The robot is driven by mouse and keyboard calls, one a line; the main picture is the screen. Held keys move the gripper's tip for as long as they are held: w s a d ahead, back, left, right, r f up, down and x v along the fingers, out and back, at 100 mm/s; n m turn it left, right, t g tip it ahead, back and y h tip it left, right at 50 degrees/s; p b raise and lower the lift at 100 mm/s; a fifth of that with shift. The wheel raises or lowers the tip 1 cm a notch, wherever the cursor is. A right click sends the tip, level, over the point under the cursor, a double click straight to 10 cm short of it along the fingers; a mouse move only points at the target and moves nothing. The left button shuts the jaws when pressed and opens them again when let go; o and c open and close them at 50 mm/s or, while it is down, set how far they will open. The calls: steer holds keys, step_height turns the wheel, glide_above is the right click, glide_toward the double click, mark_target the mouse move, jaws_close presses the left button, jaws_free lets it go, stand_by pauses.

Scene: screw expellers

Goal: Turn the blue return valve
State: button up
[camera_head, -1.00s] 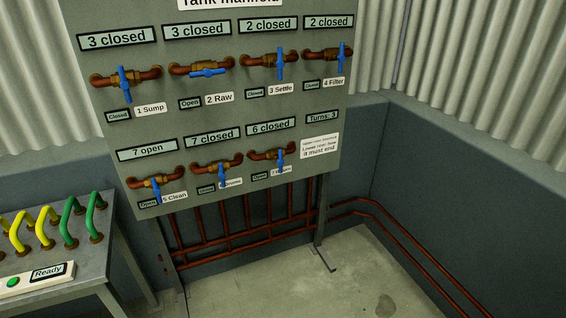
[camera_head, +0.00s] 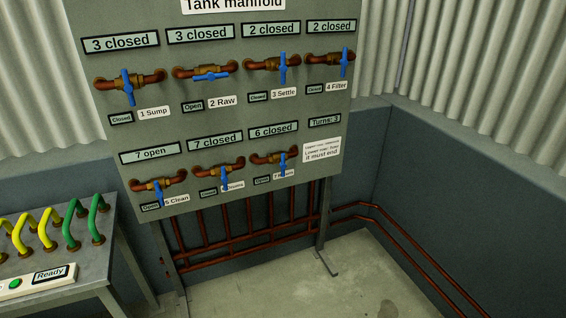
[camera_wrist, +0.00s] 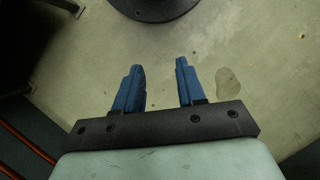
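The grey tank manifold panel (camera_head: 340,120) carries two rows of brass valves with blue handles on copper pipe stubs. The lower-right valve (camera_head: 284,163) has its blue handle hanging down; its name label is too small to read surely. Above it a sign (camera_head: 274,130) reads "6 closed", and its small tag (camera_head: 262,182) seems to read "Open". No label clearly reads "Return". My gripper (camera_wrist: 160,72) shows only in the wrist view. Its two blue fingers are apart with nothing between them, over bare floor, away from the valves.
A "Turns: 3" display (camera_head: 324,122) and a partly legible notice (camera_head: 322,150) sit at the panel's right. A bench (camera_head: 95,262) with yellow and green handles stands at the lower left. Red pipes (camera_head: 390,225) run behind and right. The floor in front is clear.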

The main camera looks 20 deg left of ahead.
steer(key=w+a+r+t, duration=0.25)
steer(key=w+a, duration=0.35)
steer(key=w, duration=0.3)
steer(key=m+t+y, duration=1.1)
steer(key=m+y, duration=0.5)
steer(key=m, duration=1)
glide_toward(284, 162)
steer(key=x, duration=1.1)
steer(key=shift+d, duration=0.1)
steer(key=shift+c, duration=0.5)
